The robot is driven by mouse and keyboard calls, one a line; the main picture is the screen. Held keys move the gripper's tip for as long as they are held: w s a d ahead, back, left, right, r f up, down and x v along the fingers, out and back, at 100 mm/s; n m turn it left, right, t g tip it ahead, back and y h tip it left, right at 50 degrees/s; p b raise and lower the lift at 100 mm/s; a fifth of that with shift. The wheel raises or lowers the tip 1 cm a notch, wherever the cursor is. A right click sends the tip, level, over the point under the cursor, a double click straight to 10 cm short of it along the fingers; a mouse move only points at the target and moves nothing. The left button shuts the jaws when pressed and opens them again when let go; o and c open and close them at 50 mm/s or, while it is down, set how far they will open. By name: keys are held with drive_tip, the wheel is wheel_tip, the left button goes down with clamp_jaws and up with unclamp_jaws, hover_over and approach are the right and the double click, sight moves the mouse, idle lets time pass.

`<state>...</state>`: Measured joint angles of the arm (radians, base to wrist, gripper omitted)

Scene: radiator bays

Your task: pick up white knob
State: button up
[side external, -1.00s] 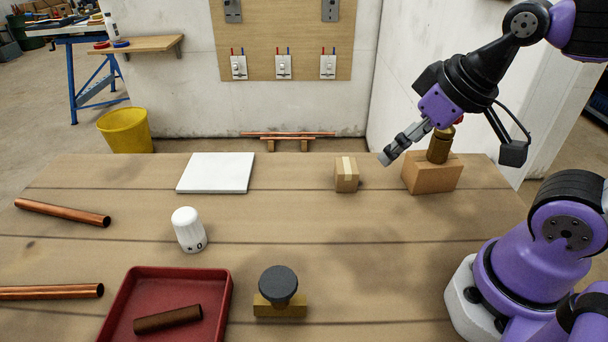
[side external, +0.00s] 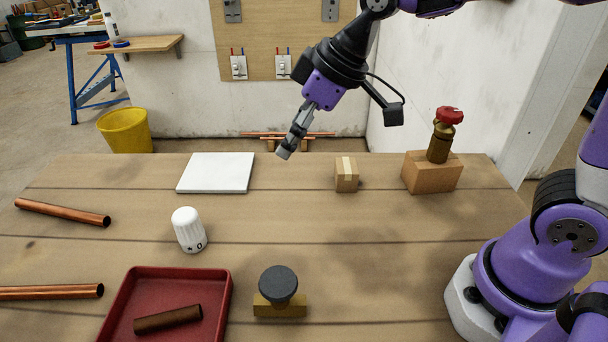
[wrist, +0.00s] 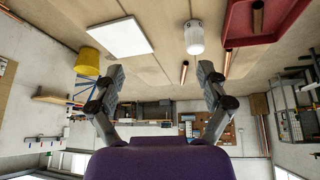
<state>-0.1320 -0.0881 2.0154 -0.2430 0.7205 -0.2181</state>
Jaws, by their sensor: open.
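The white knob (side external: 188,230) stands upright on the wooden table, left of the middle, between the white panel and the red tray. It also shows in the wrist view (wrist: 194,38), near the top, beside the red tray. My gripper (side external: 284,152) is in the air above the back of the table, to the right of the knob and higher than it. In the wrist view its two fingers (wrist: 160,75) are spread apart with nothing between them.
A white panel (side external: 216,173) lies behind the knob. A red tray (side external: 222,315) holds a brown pipe piece. Copper pipes (side external: 62,212) lie at the left. A dark round knob on a brass block (side external: 280,306), a small box (side external: 346,175) and a red-topped brass valve (side external: 440,140) stand further right.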

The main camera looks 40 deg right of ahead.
sight(191, 213)
drive_tip(key=w+a+f+n+y, duration=0.1)
drive_tip(key=w+a+f, duration=0.1)
drive_tip(key=a+f, duration=0.1)
drive_tip(key=w+a+f+n+g+y, duration=0.1)
drive_tip(key=w+a+f+n, duration=0.1)
drive_tip(key=w+a+f, duration=0.1)
drive_tip(key=w+a+f+n, duration=0.1)
drive_tip(key=w+a+f, duration=0.2)
drive_tip(key=a, duration=0.3)
drive_tip(key=shift+w+a+f+n+y, duration=0.15)
drive_tip(key=shift+f+n+y, duration=0.05)
drive_tip(key=shift+f, duration=0.25)
drive_tip(key=shift+w+a+f+n+y, duration=0.1)
drive_tip(key=shift+f+n+y, duration=0.1)
drive_tip(key=shift+f, duration=0.2)
drive_tip(key=shift+x, duration=2.75)
drive_tip(key=shift+a, duration=0.15)
drive_tip(key=c, duration=1.3)
